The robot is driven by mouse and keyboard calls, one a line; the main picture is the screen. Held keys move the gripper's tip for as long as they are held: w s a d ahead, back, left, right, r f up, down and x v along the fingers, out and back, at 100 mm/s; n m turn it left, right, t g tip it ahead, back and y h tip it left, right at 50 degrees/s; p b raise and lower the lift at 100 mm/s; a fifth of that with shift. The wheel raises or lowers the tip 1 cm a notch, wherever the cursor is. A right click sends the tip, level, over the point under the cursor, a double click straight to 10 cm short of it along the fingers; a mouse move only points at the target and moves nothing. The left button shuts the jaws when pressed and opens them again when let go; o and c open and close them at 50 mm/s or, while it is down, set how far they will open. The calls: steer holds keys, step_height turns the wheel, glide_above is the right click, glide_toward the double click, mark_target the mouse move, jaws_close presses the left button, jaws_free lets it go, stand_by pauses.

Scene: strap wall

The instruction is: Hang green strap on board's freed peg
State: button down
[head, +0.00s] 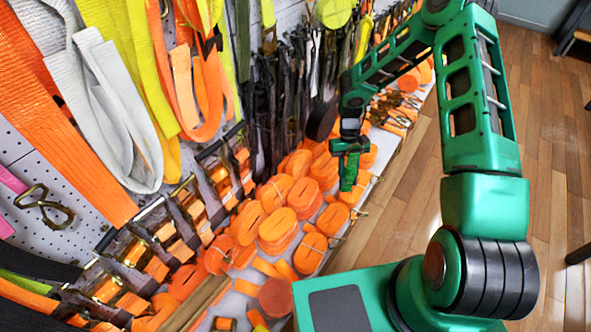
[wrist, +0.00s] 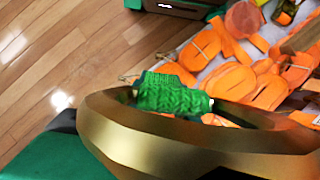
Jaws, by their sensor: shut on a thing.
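The white pegboard (head: 18,145) runs along the left of the head view, mostly covered by hanging straps. I cannot pick out a bare peg. My gripper (head: 348,170) is over the right part of the orange-filled shelf, to the right of the hanging straps and apart from the board. A green woven piece, which looks like the green strap (wrist: 172,93), is at the middle of the wrist view, at a large brass-coloured curved part (wrist: 190,140). My gripper is shut on it.
Many orange strap rolls (head: 277,228) crowd the shelf under the board. Grey (head: 105,100) and orange straps (head: 60,130) hang at the left, and dark straps hang behind my gripper. A dark round thing (head: 321,120) is just left of it.

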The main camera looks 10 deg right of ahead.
steer(key=shift+w+a+f+m, duration=0.15)
steer(key=shift+a+m, duration=0.15)
steer(key=shift+m, duration=0.1)
steer(key=w+a+f+m+t, duration=0.1)
steer(key=w+a+m+t, duration=0.1)
steer(key=w+a+m, duration=0.2)
steer(key=w+a+f+m+t+y, duration=0.1)
steer(key=w+a+m, duration=0.4)
steer(key=a+m, duration=0.6)
steer(key=w+a+f+m+t, duration=0.1)
steer(key=w+a+m+t, duration=0.2)
steer(key=w+a+m, duration=0.2)
steer(key=shift+a+f+m, duration=0.15)
steer(key=shift+a+m, duration=1.5)
steer(key=shift+m, duration=1.45)
steer(key=shift+w, duration=0.1)
steer(key=c, duration=1.3)
jaws_free()
